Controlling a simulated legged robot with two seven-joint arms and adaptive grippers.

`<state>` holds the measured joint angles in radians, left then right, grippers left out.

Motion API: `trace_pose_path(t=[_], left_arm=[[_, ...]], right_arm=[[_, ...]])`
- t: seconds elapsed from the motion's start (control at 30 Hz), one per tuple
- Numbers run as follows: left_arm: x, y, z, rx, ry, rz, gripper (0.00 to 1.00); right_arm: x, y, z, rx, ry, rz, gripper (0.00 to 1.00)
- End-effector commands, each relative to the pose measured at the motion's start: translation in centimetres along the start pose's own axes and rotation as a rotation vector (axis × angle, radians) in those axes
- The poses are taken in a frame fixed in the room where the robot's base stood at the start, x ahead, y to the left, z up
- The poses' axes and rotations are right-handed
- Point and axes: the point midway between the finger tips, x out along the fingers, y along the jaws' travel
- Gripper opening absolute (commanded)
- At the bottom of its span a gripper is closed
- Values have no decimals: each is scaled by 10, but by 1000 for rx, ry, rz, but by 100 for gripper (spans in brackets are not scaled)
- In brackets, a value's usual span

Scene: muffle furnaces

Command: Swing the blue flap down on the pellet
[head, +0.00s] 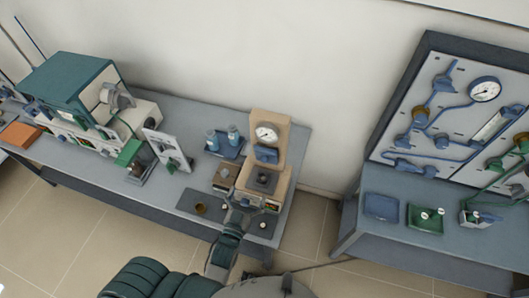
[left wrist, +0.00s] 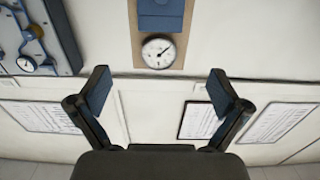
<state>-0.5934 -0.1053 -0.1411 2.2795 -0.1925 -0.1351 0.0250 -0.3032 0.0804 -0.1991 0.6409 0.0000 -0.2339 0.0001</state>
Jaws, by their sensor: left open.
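The blue flap (head: 266,154) is on the front of a tan press (head: 279,126), just below its round gauge (head: 266,134). A dark square plate (head: 263,180) lies below the flap; I cannot make out a pellet on it. My left gripper (head: 250,201) is at the front of the press, below the flap in the picture. In the left wrist view the gripper (left wrist: 160,84) is open with nothing between its fingers. The flap (left wrist: 160,15) and gauge (left wrist: 158,53) show beyond the fingertips, not touched. My right gripper is not seen.
The press stands near the right end of a grey bench (head: 188,113). Blue-capped bottles (head: 222,138) stand just left of it. A green furnace (head: 75,83) is farther left. A gap separates this bench from a gauge panel (head: 450,110) at right.

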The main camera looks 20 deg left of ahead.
Motion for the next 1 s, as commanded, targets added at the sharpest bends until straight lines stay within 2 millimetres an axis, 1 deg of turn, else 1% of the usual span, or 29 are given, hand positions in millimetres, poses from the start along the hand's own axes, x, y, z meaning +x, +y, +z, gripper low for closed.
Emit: trace_pose_path(t=[0.07, 0.17, 0.27, 0.6, 0.7, 0.83, 1.0], left_arm=[[3, 0, -2, -1, 13, -1, 100], [13, 0, -4, 0, 18, -1, 100], [31, 0, -5, 0, 18, -1, 100], [113, 0, -6, 0, 15, 0, 100], [134, 0, -5, 1, 14, 0, 100], [156, 0, -5, 0, 14, 0, 100], [171, 0, -4, 0, 12, 0, 100]], right_arm=[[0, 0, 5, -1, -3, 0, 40], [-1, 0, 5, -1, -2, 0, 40], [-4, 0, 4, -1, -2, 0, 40], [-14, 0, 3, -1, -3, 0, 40], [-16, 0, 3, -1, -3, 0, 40], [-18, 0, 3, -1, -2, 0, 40], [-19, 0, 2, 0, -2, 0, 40]])
